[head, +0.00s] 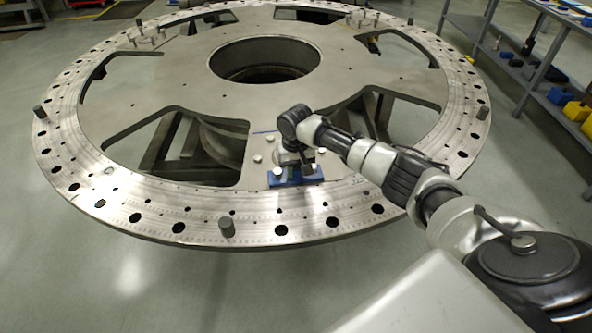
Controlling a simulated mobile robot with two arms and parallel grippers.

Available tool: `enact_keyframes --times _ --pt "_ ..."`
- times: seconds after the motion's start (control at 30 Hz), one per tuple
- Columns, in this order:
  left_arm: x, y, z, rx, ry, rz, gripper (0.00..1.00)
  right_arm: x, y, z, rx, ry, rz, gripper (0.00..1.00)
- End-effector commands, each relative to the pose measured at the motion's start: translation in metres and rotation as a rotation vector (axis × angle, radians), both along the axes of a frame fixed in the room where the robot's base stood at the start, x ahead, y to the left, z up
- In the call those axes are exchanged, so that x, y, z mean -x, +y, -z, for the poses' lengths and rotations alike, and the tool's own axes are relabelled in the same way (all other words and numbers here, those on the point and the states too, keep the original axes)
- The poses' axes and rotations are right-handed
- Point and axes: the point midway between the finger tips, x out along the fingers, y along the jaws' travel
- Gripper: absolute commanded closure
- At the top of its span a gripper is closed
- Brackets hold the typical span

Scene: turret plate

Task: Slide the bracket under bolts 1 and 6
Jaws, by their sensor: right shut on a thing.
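The bracket (312,181) shows as a low blue piece on the front part of the large metal turret plate (180,90). My right gripper (292,165) points down over it, shut on it, and hides part of it. Pale bolt heads show around it: one to the left (257,158), one behind left (269,138) and one to the right (322,150). I cannot read bolt numbers, nor tell whether the bracket is under any bolt head. My left gripper is not in view.
My right arm crosses the plate's right front. A shelf rack (535,80) with yellow and blue items stands at the right.

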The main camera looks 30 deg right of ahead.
Motion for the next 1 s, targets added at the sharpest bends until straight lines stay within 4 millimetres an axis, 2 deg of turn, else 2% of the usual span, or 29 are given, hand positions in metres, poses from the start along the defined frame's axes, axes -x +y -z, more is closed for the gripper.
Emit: enact_keyframes --times 0.7,0.73,0.9,1.0 --pt "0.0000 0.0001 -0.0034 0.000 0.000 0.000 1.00 -0.0003 0.0004 0.0009 -0.001 -0.001 -0.001 1.00" --pt "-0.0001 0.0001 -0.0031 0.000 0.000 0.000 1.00 -0.0003 0.0003 0.0011 0.000 -0.002 -0.001 0.74" --pt "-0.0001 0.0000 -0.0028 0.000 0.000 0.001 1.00 -0.0002 0.0002 0.0014 -0.001 -0.001 -0.001 0.48" --pt "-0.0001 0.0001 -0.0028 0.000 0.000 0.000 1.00 -0.0001 0.0002 0.0015 0.000 -0.001 -0.001 0.47"
